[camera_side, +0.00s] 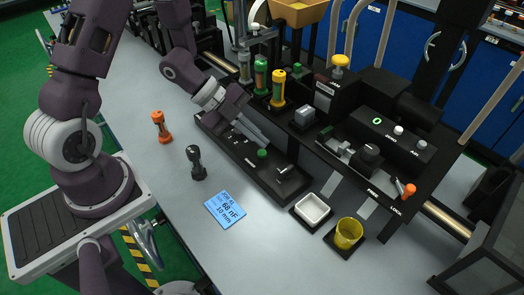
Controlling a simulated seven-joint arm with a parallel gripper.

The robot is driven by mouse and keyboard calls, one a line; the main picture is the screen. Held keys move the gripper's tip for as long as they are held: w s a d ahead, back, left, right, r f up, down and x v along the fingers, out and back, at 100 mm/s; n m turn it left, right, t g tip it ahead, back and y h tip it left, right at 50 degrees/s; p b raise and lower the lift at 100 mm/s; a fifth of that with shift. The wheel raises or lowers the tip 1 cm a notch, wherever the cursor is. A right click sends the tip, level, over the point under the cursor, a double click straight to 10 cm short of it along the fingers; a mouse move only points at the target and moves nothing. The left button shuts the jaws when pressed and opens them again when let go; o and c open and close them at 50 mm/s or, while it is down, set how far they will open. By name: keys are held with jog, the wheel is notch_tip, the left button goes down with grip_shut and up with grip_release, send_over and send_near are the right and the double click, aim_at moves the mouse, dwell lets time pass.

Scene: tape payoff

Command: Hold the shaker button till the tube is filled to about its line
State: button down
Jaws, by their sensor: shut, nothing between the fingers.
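My gripper (264,142) points down and right over a long black panel, with its fingers together and nothing seen between them. The fingertips are close to a round green button (262,153) on that panel; I cannot tell whether they touch it. Labels there are too small to read, so I cannot confirm which control is the shaker button. A green-and-orange tube (261,76) and a yellow tube (278,90) stand upright behind the gripper. No fill line or fill level can be made out on either tube.
An orange tube (160,126) and a black one (196,162) stand on the grey bench at left, near a blue card (225,209). A white tray (311,211) and yellow cup (347,235) sit in front. A yellow knob (340,61) tops a black box; an orange hopper (298,12) is behind.

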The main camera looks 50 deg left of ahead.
aim_at(258, 151)
jog(key=shift+r, duration=2.35)
